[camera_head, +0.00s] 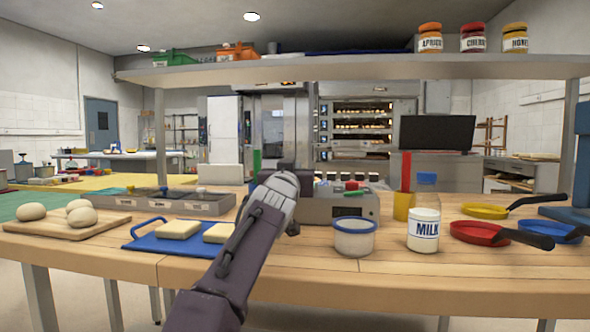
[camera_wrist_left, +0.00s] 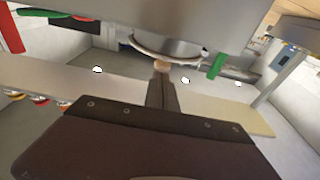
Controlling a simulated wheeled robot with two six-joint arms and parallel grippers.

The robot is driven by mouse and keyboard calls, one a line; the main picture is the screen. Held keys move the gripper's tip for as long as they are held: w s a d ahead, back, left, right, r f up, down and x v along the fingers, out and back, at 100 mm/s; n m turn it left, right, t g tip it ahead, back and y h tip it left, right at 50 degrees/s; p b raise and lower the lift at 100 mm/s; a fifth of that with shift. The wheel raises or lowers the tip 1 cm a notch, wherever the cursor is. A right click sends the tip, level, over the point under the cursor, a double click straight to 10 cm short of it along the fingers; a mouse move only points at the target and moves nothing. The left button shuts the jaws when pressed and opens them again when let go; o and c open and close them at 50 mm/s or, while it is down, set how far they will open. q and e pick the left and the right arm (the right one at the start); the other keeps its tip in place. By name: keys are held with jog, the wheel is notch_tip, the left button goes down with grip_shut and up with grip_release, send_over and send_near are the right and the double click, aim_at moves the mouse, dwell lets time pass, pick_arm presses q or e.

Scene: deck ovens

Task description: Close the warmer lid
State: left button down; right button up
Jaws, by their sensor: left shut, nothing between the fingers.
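A grey box-shaped appliance (camera_head: 367,206) with a dark display stands on the wooden table in the head view and looks like the warmer. My left arm covers its left part. I cannot clearly make out its lid. My left gripper (camera_head: 284,182) is in front of the appliance's left side, its fingers mostly hidden. In the left wrist view, the gripper (camera_wrist_left: 162,67) is shut and empty, its tip close to a round metal rim (camera_wrist_left: 168,52); I cannot tell whether they touch. My right gripper is not in view.
A grey tub (camera_head: 354,240) and a milk jar (camera_head: 423,232) stand in front of the appliance. Several coloured pans lie on the right. A blue board (camera_head: 150,241) with pale blocks and a dough board (camera_head: 62,231) lie on the left. A shelf (camera_head: 350,68) spans above.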

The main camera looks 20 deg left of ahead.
pick_arm(q)
jog(key=b+v, duration=0.2)
jog(key=v, duration=0.7)
jog(key=shift+b, duration=0.4)
